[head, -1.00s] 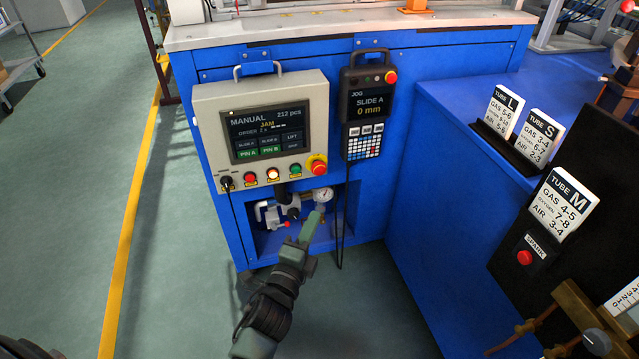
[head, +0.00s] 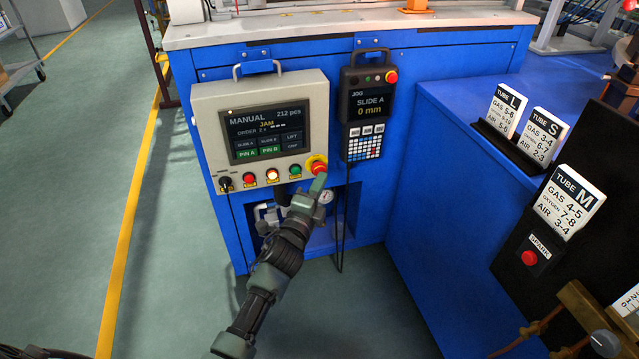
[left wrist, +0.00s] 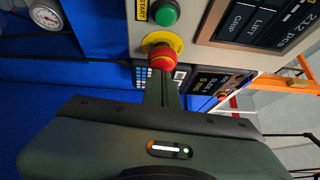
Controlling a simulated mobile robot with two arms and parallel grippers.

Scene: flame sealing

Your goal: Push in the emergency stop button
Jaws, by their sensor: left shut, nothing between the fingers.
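The emergency stop button (head: 318,167) is a red mushroom head on a yellow collar at the lower right of the beige control panel (head: 213,112). In the left wrist view the red button (left wrist: 162,57) shows in front of my fingers. My left gripper (head: 319,183) is shut and empty, its fingertips at the lower edge of the button in the head view. In the left wrist view the fingertips (left wrist: 160,76) overlap the button's near side; I cannot tell whether they touch or whether it is pressed in.
A green start button (left wrist: 166,13) sits beside the stop button. A jog pendant (head: 368,105) with its own small red button hangs to the right. A pressure gauge (left wrist: 46,16) is below the panel. Open floor (head: 170,270) lies to the left.

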